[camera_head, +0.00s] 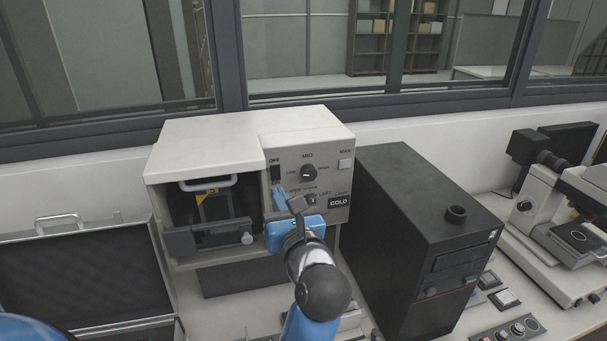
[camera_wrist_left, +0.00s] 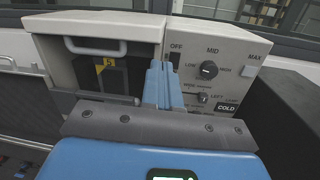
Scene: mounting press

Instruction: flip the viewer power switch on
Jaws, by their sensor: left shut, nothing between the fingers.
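A beige box-shaped unit (camera_head: 215,135) stands against the wall; its front panel has a dark rocker switch (camera_head: 275,173) under the word OFF. In the left wrist view the switch (camera_wrist_left: 175,57) shows just right of my fingertips, partly hidden behind them. My left gripper (camera_head: 279,198) is blue, shut and empty, with its fingers pointing up at the panel just below the switch. In the left wrist view the fingertips (camera_wrist_left: 158,75) overlap the panel's left edge. I cannot tell whether they touch it. My right gripper is not in view.
Right of the switch are a MID knob (camera_head: 308,173), a lower knob partly hidden by my gripper and a COLD label (camera_head: 339,202). An open bay with a handle (camera_head: 208,183) is at left. A black tower (camera_head: 405,240) stands close on the right, an open dark case (camera_head: 85,270) on the left.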

